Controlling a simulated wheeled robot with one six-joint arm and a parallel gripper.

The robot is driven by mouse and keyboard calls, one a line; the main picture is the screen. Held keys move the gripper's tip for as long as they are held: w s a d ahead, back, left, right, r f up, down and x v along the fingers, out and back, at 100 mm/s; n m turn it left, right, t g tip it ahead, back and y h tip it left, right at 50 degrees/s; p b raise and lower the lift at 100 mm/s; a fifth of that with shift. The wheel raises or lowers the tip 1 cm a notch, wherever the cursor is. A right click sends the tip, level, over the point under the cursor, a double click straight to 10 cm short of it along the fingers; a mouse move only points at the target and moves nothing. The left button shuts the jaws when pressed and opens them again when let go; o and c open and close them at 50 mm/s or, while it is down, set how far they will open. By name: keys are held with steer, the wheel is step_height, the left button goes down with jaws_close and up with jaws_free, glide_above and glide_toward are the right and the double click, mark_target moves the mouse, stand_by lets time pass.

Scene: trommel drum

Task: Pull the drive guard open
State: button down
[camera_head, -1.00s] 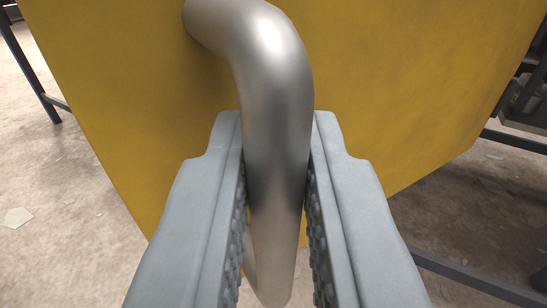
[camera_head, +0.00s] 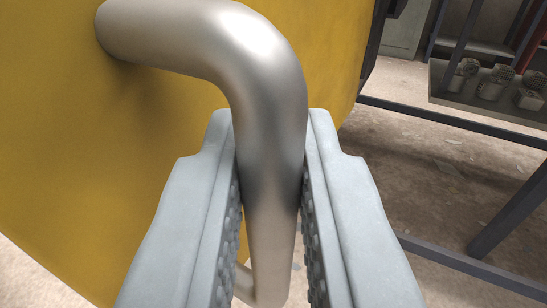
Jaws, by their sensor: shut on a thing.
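The drive guard (camera_head: 60,170) is a yellow panel that fills the left part of the view. A bent, shiny metal handle (camera_head: 265,100) sticks out from it and runs down toward me. My gripper (camera_head: 271,165) is shut on the handle, with one ridged finger on each side of its upright bar. The upper end of the handle meets the panel at the upper left. The handle's lower end shows below, between the fingers. The guard's hinge is out of view.
Dark metal frame bars (camera_head: 450,125) cross the right side. A shelf at the upper right holds several grey parts (camera_head: 495,82). Dusty, littered floor (camera_head: 400,165) shows between the bars, right of the guard.

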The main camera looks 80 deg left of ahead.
steer(key=c, duration=1.5)
jaws_free()
steer(key=shift+d, duration=0.15)
steer(key=s+d, duration=0.2)
steer(key=d, duration=1.5)
steer(key=shift+s, duration=0.35)
